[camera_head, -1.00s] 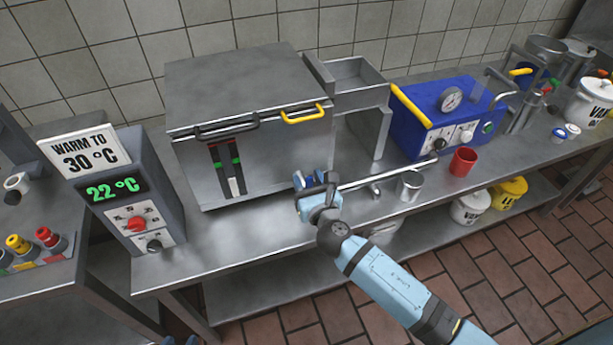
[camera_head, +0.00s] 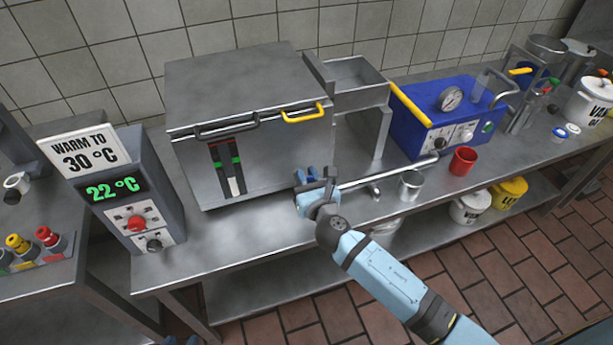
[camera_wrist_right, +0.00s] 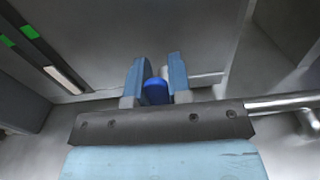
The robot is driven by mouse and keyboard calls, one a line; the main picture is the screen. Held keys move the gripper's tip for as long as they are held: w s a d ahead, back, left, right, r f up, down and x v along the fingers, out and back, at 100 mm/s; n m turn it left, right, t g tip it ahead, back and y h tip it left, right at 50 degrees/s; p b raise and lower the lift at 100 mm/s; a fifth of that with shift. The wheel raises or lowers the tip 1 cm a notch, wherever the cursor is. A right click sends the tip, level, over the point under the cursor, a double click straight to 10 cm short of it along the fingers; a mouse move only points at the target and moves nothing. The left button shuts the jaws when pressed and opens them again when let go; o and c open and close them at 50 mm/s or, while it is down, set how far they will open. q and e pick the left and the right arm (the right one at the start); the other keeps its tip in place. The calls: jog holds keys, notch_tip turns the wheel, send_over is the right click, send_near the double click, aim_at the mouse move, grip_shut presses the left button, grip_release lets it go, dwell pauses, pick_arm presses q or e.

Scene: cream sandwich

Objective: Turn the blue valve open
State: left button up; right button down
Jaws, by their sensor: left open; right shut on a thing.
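The blue valve handle (camera_wrist_right: 155,91) shows between the two light-blue fingers of my right gripper (camera_wrist_right: 156,76) in the right wrist view. The fingers are shut on it. In the head view my right gripper (camera_head: 315,181) is at the front of the steel box, at the left end of a thin pipe (camera_head: 385,174). The fingers hide most of the valve there, so its exact angle cannot be told. Only the tips of my left gripper (camera_head: 180,341) show at the bottom edge of the head view, apart and empty.
The large steel box (camera_head: 245,90) has a yellow handle (camera_head: 303,113). A control unit (camera_head: 145,215) reading 22 °C stands left, under a sign saying warm to 30 °C. A metal cup (camera_head: 410,184) and red cup (camera_head: 462,161) stand right, near a blue machine (camera_head: 425,125).

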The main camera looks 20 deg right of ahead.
jog(key=d+f+m+b, duration=0.1)
jog(key=m, duration=0.4)
jog(key=d+f+m+b, duration=0.2)
jog(key=m, duration=0.3)
jog(key=d+f+m+b, duration=0.1)
jog(key=d+m+b, duration=0.1)
jog(key=m, duration=0.3)
jog(key=shift+w+d+f, duration=0.1)
jog(key=shift+d+f, duration=0.1)
jog(key=shift+f, duration=0.05)
pick_arm(q)
jog(key=shift+w+d+f+t+b, duration=0.1)
jog(key=shift+w+f+t+b, duration=0.1)
jog(key=shift+f, duration=0.4)
jog(key=shift+w+f+t+b, duration=0.1)
jog(key=shift+f+b, duration=0.1)
jog(key=shift+f, duration=0.4)
pick_arm(e)
jog(key=shift+d+f+m, duration=0.1)
jog(key=shift+f+m, duration=0.15)
jog(key=shift+m, duration=0.45)
pick_arm(q)
jog(key=shift+s+f, duration=0.1)
jog(key=shift+f, duration=0.05)
pick_arm(e)
jog(key=c, duration=1)
grip_release()
jog(key=shift+c, duration=0.2)
